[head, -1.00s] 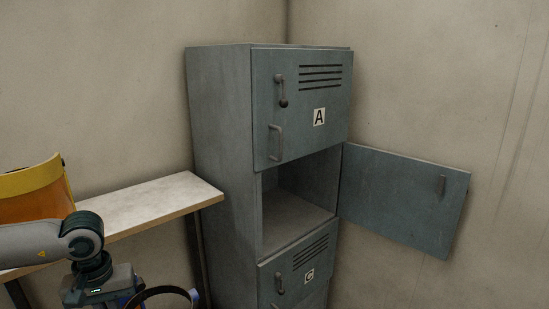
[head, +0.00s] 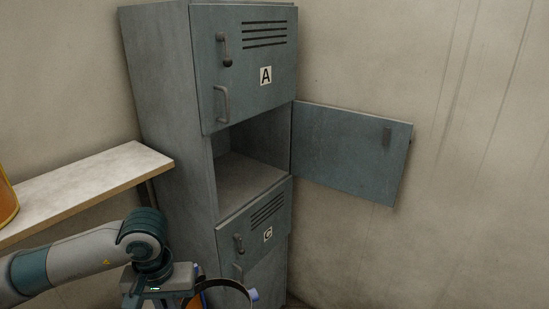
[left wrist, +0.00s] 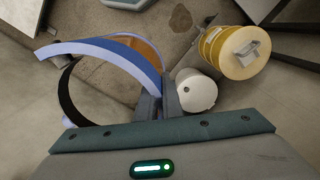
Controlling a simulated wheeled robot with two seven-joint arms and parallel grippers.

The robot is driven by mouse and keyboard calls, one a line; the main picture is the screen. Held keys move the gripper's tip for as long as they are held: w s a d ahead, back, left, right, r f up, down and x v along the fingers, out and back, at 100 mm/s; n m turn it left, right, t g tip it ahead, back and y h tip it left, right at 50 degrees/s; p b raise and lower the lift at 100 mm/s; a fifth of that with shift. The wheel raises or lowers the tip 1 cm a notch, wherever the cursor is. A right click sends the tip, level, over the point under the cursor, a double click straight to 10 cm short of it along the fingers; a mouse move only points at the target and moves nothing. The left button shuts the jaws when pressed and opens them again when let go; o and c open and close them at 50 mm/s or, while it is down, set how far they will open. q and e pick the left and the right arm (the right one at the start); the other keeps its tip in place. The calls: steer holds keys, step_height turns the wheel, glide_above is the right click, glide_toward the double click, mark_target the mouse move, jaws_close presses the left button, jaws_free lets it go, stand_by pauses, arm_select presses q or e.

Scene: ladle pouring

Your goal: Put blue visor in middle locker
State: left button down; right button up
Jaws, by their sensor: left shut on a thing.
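The blue visor (left wrist: 97,48) shows in the left wrist view as a curved blue band with an orange shield and a dark strap. My left gripper (left wrist: 157,100) is shut on it. In the head view part of the visor (head: 253,294) shows at the bottom edge, below and in front of the locker, partly hidden by my gripper. The middle locker (head: 250,165) stands open and looks empty, with its door (head: 345,152) swung out to the right. My right gripper is in neither view.
Locker A (head: 245,70) above and locker C (head: 255,230) below are closed. A bench (head: 90,185) stands left of the lockers, with a yellow-orange object (head: 6,200) at the left edge. The left wrist view shows a yellow container (left wrist: 232,50) and a white round object (left wrist: 196,90).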

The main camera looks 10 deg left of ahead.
arm_select(q)
steer(key=w+d+m+b, duration=0.2)
steer(key=d+m+b, duration=0.1)
steer(key=d, duration=0.5)
steer(key=shift+w+r, duration=0.2)
steer(key=shift+w, duration=0.15)
steer(key=shift+d, duration=0.15)
stand_by(1.2)
stand_by(0.9)
